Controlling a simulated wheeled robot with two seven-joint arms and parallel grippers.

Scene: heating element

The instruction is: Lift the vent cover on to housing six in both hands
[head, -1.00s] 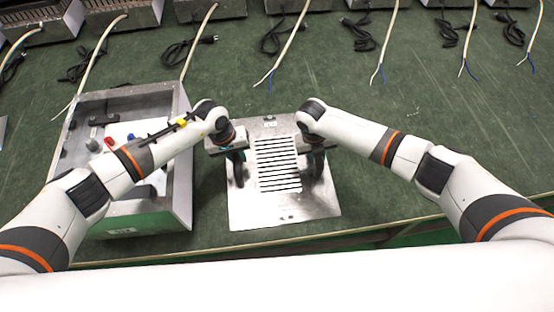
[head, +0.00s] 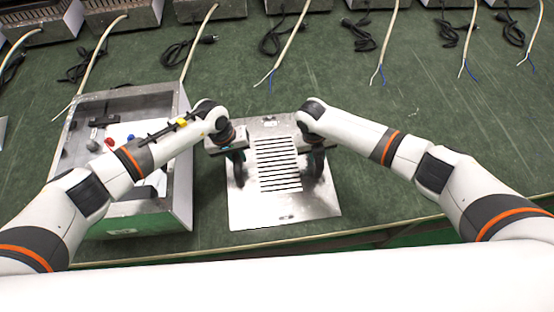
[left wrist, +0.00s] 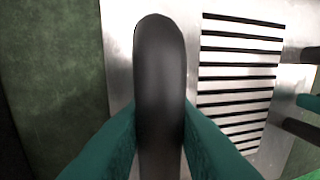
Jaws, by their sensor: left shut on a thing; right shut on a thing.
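The vent cover (head: 273,205) is a shiny metal plate with a column of dark slots, lying on the green table in front of me in the head view. It has a black handle on each side of the slots. My left gripper (head: 238,160) is shut on the left handle, which also shows large between teal fingers in the left wrist view (left wrist: 158,80). My right gripper (head: 316,152) is shut on the right handle, partly hidden by the wrist. The cover appears flat on or very close to the table; I cannot tell which.
An open metal box (head: 184,195) with small coloured parts inside stands left of the cover, under my left forearm. Several housings (head: 210,8) line the back, with white cables (head: 290,45) and black plug cords (head: 190,48). The table (head: 450,130) at right is clear.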

